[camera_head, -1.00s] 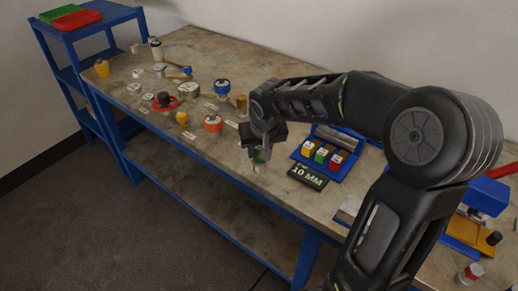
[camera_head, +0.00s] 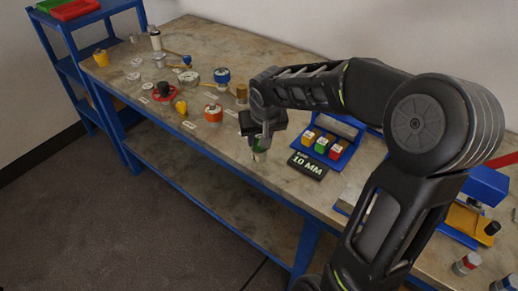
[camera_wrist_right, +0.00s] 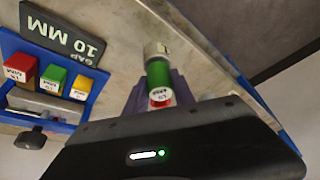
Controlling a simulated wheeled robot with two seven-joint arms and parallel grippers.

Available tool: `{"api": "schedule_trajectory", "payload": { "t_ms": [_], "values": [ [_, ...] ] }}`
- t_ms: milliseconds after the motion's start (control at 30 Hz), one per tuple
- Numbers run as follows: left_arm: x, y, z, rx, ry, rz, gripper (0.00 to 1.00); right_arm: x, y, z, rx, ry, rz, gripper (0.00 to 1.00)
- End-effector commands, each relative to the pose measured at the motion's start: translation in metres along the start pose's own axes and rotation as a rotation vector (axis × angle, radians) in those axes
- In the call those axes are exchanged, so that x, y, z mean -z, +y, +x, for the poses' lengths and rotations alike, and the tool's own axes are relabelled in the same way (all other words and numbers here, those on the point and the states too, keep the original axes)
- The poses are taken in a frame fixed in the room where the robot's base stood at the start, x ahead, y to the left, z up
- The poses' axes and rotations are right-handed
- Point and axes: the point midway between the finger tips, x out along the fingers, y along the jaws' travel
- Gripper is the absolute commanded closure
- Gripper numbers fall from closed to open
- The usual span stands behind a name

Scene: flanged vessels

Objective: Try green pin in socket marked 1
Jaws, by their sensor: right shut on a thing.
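My right gripper (camera_head: 260,150) is shut on a green pin, above or at the front edge of the table; the gap to the tabletop cannot be judged. In the right wrist view the green pin (camera_wrist_right: 159,74) sits between the finger ends (camera_wrist_right: 158,95). It has a pale block-like end (camera_wrist_right: 155,49) on the far side and a white labelled face with red beside it on the near side. No socket marked 1 can be made out; the small labels on the table are too small to read. My left gripper is not in view.
A blue rack (camera_head: 343,158) with red, green and yellow blocks and a black "GAP 10 MM" plate (camera_head: 308,165) lie right of the gripper. A blue shelf (camera_head: 70,30) is far left.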

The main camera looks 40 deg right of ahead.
Motion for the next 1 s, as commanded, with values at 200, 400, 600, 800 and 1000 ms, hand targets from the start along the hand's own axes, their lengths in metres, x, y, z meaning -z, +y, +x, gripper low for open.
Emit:
{"api": "schedule_trajectory", "payload": {
  "t_ms": [200, 400, 600, 800, 1000],
  "values": [
    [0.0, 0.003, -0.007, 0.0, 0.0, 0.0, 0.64, 0.005, 0.0, -0.011, 0.0, 0.002, 0.0, 1.0],
    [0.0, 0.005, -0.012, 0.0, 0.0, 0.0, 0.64, 0.008, 0.0, -0.019, 0.0, 0.002, 0.001, 1.0],
    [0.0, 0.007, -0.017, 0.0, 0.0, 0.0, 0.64, 0.011, 0.0, -0.026, 0.001, 0.002, 0.001, 1.0],
    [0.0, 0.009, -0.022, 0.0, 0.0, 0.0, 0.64, 0.014, 0.0, -0.034, 0.0, 0.001, 0.0, 1.0],
    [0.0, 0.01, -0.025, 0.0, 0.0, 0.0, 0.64, 0.016, 0.0, -0.039, 0.0, 0.0, 0.0, 1.0]
  ]
}}
